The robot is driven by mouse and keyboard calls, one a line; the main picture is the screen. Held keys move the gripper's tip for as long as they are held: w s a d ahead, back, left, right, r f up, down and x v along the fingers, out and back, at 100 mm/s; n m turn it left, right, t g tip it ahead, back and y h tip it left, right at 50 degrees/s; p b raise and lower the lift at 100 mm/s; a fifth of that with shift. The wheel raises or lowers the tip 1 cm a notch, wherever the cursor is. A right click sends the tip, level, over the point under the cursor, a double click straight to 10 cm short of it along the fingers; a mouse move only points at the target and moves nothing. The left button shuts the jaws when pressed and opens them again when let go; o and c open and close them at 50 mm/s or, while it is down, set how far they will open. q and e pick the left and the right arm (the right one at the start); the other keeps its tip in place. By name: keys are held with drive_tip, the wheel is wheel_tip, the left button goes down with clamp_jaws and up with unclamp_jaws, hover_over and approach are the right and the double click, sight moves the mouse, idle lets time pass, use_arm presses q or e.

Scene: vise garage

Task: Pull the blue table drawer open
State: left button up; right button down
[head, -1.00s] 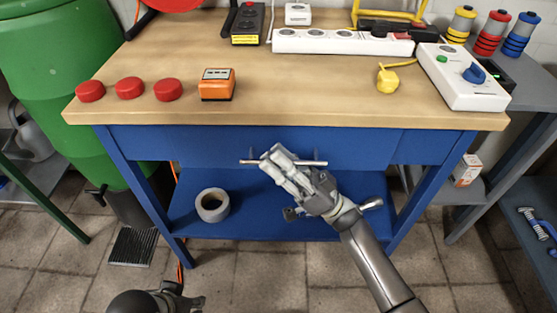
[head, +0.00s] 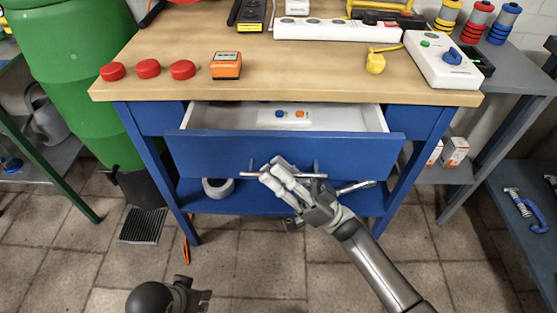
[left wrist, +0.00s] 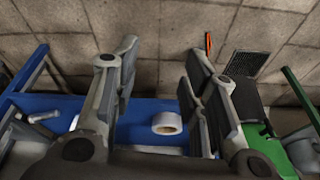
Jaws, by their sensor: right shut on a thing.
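The blue drawer (head: 230,155) of the table stands pulled out in the head view, and its white inside (head: 225,116) shows with a small blue item and a small orange item in it. Its bar handle (head: 312,175) runs across the front. My right gripper (head: 272,176) is shut on the handle and covers its middle. My left gripper (head: 205,298) is low at the left, clear of the drawer. In the left wrist view its fingers (left wrist: 160,85) are apart with nothing between them.
The wooden tabletop (head: 300,72) holds red buttons, an orange device (head: 226,65) and a power strip (head: 335,30). A tape roll (head: 217,188) lies on the blue lower shelf. A green barrel (head: 75,80) stands left.

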use_arm(q)
drive_tip(key=s+f+p, duration=0.3)
drive_tip(key=f, duration=0.7)
drive_tip(key=s+f+g+p, duration=0.1)
drive_tip(key=s+f+p, duration=0.1)
drive_tip(key=f, duration=0.8)
drive_tip(key=shift+s+a+f+p, duration=0.15)
drive_tip(key=shift+s+a+p, duration=0.1)
drive_tip(key=shift+s+p, duration=0.2)
use_arm(e)
drive_tip(key=s, duration=1.5)
drive_tip(key=shift+s, duration=0.15)
drive_tip(key=shift+f, duration=0.1)
drive_tip(key=c, duration=1.8)
unclamp_jaws()
drive_tip(key=v, duration=1.2)
drive_tip(key=shift+d, duration=0.15)
